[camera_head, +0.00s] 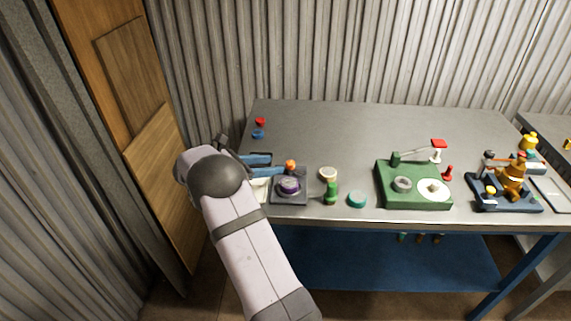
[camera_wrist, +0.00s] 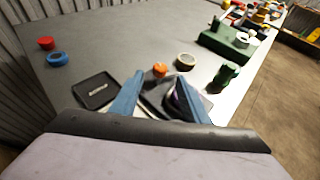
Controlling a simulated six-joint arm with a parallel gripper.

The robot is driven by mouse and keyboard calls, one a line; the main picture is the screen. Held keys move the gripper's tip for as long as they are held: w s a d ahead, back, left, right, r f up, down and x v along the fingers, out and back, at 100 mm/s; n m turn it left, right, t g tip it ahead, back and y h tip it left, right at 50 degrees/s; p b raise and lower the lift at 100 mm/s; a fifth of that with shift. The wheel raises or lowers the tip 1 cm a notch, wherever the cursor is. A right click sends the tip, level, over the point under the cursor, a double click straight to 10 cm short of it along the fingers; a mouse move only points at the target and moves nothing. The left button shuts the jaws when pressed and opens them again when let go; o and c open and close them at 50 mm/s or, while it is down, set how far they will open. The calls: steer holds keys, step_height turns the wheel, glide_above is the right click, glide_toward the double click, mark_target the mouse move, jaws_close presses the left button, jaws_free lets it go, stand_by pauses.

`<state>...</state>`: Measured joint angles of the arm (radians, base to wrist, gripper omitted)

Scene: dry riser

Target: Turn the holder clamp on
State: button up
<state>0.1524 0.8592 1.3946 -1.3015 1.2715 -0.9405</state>
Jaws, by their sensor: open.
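My gripper (camera_head: 271,163) is open, its two blue fingers apart and nothing held between them. I cannot tell for sure which part is the holder clamp. In the wrist view the orange knob (camera_wrist: 160,70) shows just beyond the gap between the fingertips (camera_wrist: 160,82). Contact with the base is not clear.
A black tray (camera_wrist: 97,92) lies left of the fingers. A red piece (camera_head: 260,122) and a blue ring (camera_head: 258,134) lie behind. A beige round piece (camera_head: 328,174), a green piece (camera_head: 330,194) and a teal disc (camera_head: 357,199) stand right, before a green device (camera_head: 412,200). The table's back middle is clear.

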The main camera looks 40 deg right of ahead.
mark_target(288, 164)
steer(key=shift+p+x, duration=0.85)
steer(key=shift+x, duration=2.7)
steer(key=shift+c, duration=0.4)
steer(key=c, duration=1)
